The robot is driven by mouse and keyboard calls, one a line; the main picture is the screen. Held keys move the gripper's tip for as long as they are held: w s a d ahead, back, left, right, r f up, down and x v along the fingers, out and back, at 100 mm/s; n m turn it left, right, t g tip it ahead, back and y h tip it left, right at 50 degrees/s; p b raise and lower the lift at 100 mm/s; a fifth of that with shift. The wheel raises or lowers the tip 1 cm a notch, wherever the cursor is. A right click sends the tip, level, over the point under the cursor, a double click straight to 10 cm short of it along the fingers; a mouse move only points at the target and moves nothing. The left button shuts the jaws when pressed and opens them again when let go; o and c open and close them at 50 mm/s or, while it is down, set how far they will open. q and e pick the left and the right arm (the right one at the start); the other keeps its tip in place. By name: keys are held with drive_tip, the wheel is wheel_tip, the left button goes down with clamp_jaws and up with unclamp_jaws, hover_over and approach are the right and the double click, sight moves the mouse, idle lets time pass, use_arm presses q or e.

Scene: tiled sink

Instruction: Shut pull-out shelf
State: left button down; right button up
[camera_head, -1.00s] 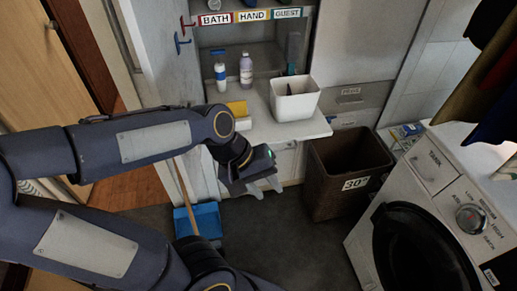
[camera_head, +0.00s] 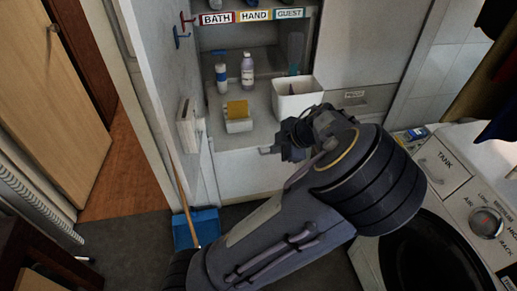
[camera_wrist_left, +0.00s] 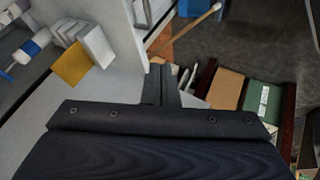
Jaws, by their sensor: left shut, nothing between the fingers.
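The pull-out shelf (camera_head: 262,126) is a pale board in the cupboard, bearing two bottles, a yellow block in a white holder (camera_head: 238,115) and a white bin (camera_head: 297,101). My arm hides its right front, so I cannot tell exactly how far it stands out. My left gripper (camera_head: 287,145) is at its front edge, right of the middle, below the white bin. In the left wrist view, the shut, empty fingers (camera_wrist_left: 160,84) show beside the pale shelf surface (camera_wrist_left: 95,92); contact is unclear. My right gripper is not in view.
A washing machine (camera_head: 452,180) stands at the right. An open cupboard door (camera_head: 160,85) stands at the left, with a blue dustpan (camera_head: 198,228) and wooden-handled broom on the floor below. A wooden door (camera_head: 55,110) is farther left.

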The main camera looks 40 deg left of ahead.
sight(258, 147)
use_arm(q)
drive_tip(key=x, duration=0.3)
drive_tip(key=w+a+p+x, duration=0.1)
drive_tip(key=x, duration=0.3)
drive_tip(key=r+x, duration=0.1)
drive_tip(key=x, duration=0.2)
drive_tip(key=shift+w+a+f+p, duration=0.2)
drive_tip(key=shift+w+a+p, duration=0.15)
drive_tip(key=shift+w+a, duration=0.4)
drive_tip(key=shift+a, duration=0.05)
drive_tip(key=shift+w+a, duration=0.1)
drive_tip(key=shift+a, duration=0.05)
